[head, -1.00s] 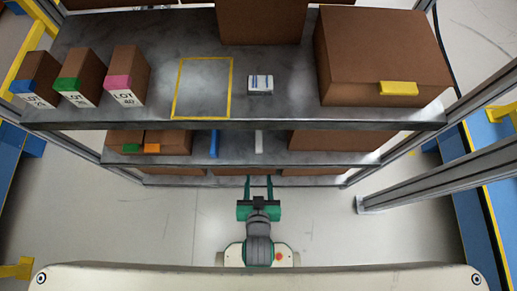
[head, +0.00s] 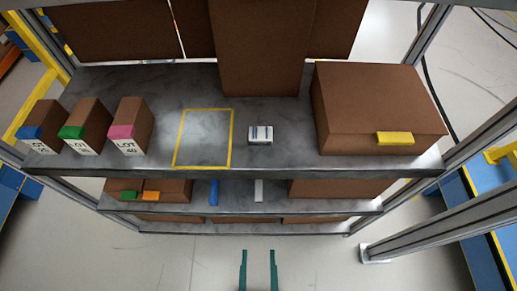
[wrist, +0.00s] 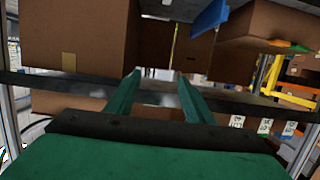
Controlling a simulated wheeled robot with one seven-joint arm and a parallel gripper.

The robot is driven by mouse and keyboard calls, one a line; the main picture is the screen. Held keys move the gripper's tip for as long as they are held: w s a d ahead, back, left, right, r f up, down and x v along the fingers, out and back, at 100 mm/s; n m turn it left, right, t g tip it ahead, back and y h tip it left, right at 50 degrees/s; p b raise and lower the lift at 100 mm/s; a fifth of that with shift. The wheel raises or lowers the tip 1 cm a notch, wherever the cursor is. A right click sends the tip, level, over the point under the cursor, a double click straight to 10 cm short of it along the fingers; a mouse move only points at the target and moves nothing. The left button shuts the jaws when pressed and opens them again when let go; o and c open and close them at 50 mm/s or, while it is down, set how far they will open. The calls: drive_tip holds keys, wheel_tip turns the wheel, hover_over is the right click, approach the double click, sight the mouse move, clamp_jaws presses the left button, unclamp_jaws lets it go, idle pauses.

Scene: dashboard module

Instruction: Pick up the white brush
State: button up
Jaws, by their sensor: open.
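A narrow white item (head: 259,190), which looks like the white brush, lies on the middle shelf (head: 320,206) in the head view, its end near the front edge. A similar blue item (head: 214,192) lies to its left; it also shows in the wrist view (wrist: 211,17). My gripper (head: 258,262) is open and empty, its two green fingers in front of the shelf unit, roughly in line with the white item and apart from it. The fingers also show in the wrist view (wrist: 159,80), where I cannot clearly make out the white item.
The top shelf (head: 290,163) overhangs the middle one. A brown box (head: 335,188) stands right of the white item, and boxes with green (head: 129,195) and orange (head: 151,196) labels stand at left. A metal post (head: 440,228) slants at right. Floor in front is clear.

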drive_tip(key=w+f+g, duration=0.3)
drive_tip(key=w+f, duration=0.2)
drive_tip(key=f, duration=0.3)
drive_tip(key=w+f+g, duration=0.3)
drive_tip(key=w+f, duration=0.2)
drive_tip(key=f, duration=0.3)
drive_tip(key=g, duration=0.6)
approach(259, 189)
drive_tip(key=x, duration=0.5)
drive_tip(key=shift+w+f, duration=0.1)
drive_tip(key=shift+w, duration=0.05)
drive_tip(key=shift+x, duration=2.5)
drive_tip(key=shift+f, duration=0.25)
drive_tip(key=shift+c, duration=0.2)
clamp_jaws()
